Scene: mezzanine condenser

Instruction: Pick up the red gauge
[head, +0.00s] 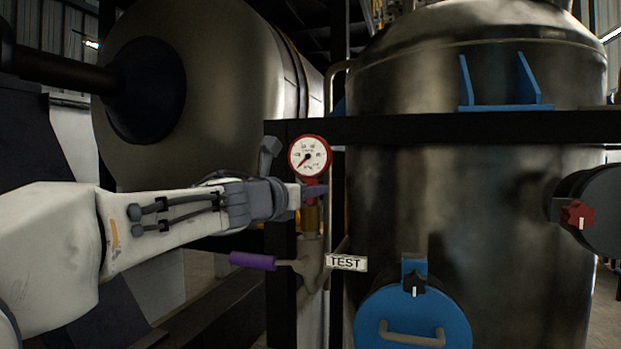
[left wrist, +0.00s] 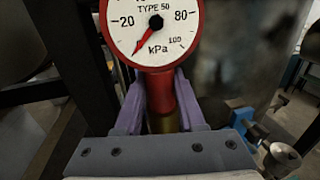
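The red gauge (head: 309,156) has a white round dial and a red rim. It stands upright on a brass fitting (head: 310,220) at the top of a pipe, near the middle of the head view. In the left wrist view its dial (left wrist: 155,28) is cut off at the top, with the red stem below. My left gripper (head: 315,192) reaches in from the left at the stem, just under the dial. Its two purple fingers (left wrist: 158,98) lie close against both sides of the stem and look shut on it. My right gripper is not in view.
A purple-handled lever (head: 252,261) and a "TEST" tag (head: 346,262) are below the gauge. A large metal tank (head: 470,200) stands close on the right, with a blue round cover (head: 412,320). A dark horizontal beam (head: 450,128) runs behind the gauge.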

